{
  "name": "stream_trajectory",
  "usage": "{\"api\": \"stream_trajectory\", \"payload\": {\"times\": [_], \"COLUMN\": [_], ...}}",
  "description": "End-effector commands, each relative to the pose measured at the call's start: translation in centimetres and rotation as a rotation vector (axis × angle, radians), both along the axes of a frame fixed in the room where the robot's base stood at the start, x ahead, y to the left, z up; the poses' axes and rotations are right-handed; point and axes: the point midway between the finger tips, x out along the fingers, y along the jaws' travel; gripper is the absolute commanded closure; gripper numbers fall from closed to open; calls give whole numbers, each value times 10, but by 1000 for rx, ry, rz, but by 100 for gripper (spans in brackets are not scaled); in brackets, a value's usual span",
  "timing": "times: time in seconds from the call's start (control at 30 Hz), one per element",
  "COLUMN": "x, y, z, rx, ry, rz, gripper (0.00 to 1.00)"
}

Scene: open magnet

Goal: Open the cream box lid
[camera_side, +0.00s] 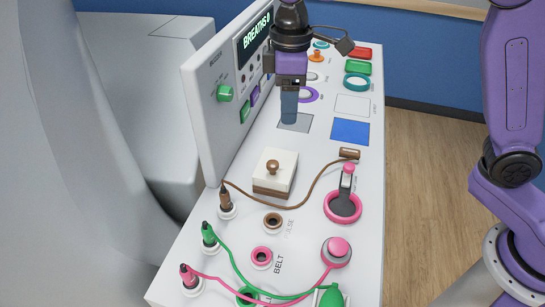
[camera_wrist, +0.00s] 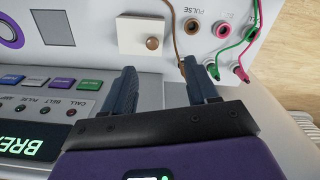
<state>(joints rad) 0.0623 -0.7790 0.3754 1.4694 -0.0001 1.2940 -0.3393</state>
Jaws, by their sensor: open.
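The cream box (camera_side: 275,171) stands on the white worktop in the side view, with a brown lower band and a brown round knob (camera_side: 272,167) on top of its lid. The lid sits flat and closed. In the wrist view the cream box (camera_wrist: 132,35) lies beyond the fingers, with its knob (camera_wrist: 152,43) facing the camera. My gripper (camera_side: 289,118) hangs over the worktop behind the box, over a grey square, apart from the box. In the wrist view my gripper (camera_wrist: 162,78) has its two blue fingers spread with nothing between them.
An upright panel (camera_side: 222,95) with a display runs along the worktop's left side. A brown cable (camera_side: 300,204) curves in front of the box to a brown plug (camera_side: 349,154). Green and pink cables lie nearer the front. A blue square (camera_side: 350,131) lies right of my gripper.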

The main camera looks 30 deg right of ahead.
Motion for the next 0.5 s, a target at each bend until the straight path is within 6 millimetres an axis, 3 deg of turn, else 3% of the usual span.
{"api": "stream_trajectory", "payload": {"times": [0.1, 0.2, 0.37, 0.5], "x": [22, 31, 36, 35], "y": [10, 13, 14, 14], "z": [0, 0, -4, -19], "rx": [-1, -2, -3, -5], "ry": [2, 2, 3, 5], "rz": [-6, -7, -8, -8], "gripper": [42, 42, 42, 42]}}
